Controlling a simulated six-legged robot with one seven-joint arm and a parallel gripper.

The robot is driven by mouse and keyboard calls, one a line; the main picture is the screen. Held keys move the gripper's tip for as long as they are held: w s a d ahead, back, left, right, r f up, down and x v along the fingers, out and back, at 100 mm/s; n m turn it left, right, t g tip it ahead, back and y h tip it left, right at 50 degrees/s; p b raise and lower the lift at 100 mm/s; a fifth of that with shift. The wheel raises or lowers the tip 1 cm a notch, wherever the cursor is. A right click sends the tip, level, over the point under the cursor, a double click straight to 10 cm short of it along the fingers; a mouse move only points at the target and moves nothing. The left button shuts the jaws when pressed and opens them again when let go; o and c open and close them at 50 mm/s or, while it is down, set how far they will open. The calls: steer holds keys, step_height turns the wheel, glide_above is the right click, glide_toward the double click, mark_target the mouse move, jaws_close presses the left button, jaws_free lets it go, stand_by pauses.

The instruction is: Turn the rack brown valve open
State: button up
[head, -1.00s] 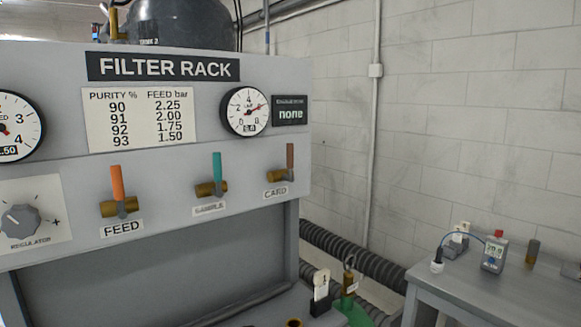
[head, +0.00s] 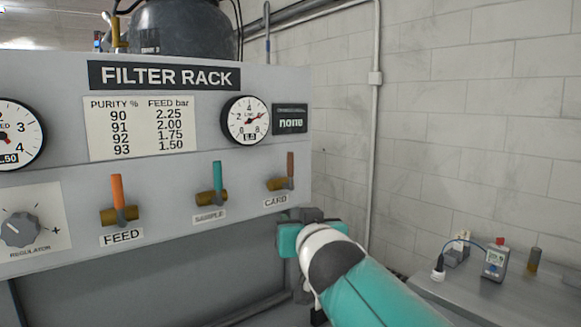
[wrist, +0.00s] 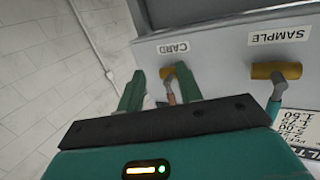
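The brown-handled valve labelled CARD (head: 290,168) is on the right of the rack's front panel, its handle pointing up from a brass body. My gripper (head: 302,216) is just below and in front of it in the head view, its fingertips hard to make out. In the wrist view, where the rack appears upside down, my gripper (wrist: 160,70) is open with two green fingers apart. The brown handle (wrist: 171,96) shows in the gap between the fingers, nearer the right one. I cannot tell whether either finger touches it.
The teal-handled SAMPLE valve (head: 217,178) is just left, also seen in the wrist view (wrist: 273,100). The orange-handled FEED valve (head: 118,195) and regulator knob (head: 20,230) are farther left. A grey table (head: 470,297) with small devices stands at the right.

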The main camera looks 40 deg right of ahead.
mark_target(290, 184)
steer(key=s+d+r+n+t+y, duration=0.1)
steer(key=d+r+n+t+y, duration=0.4)
steer(key=r, duration=0.6)
steer(key=s+d+f+n+g+y, duration=0.2)
steer(key=s+n+g+y, duration=0.1)
steer(key=s+y, duration=0.25)
steer(key=x, duration=1.4)
steer(key=shift+w+a+r, duration=0.15)
steer(key=shift+a, duration=0.15)
jaws_close()
